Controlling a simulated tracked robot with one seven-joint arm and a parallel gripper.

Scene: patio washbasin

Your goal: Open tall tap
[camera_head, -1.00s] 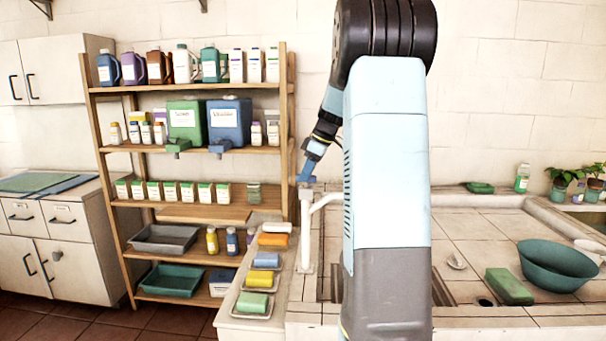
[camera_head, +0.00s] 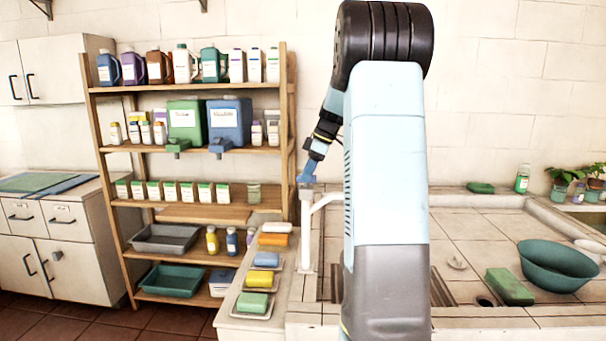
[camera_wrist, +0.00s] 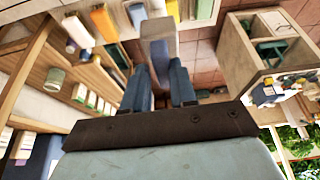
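The tall tap (camera_head: 306,240) is a white upright post on the left part of the tiled counter, with a spout branching to the right near its top. My gripper (camera_head: 307,181) is at the top of this post, pointing down. In the wrist view its two blue fingers (camera_wrist: 160,92) stand apart, with a grey bar-like piece (camera_wrist: 158,28) reaching in between them. This piece appears to be the tap's top or handle. I cannot tell whether the fingers press on it. The head view is too small to show the contact.
Soap bars in dishes, such as a yellow one (camera_head: 260,278), line the ledge left of the tap. A wooden shelf (camera_head: 289,120) with bottles stands behind to the left. A teal basin (camera_head: 555,268) and a green block (camera_head: 509,287) lie on the counter at right.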

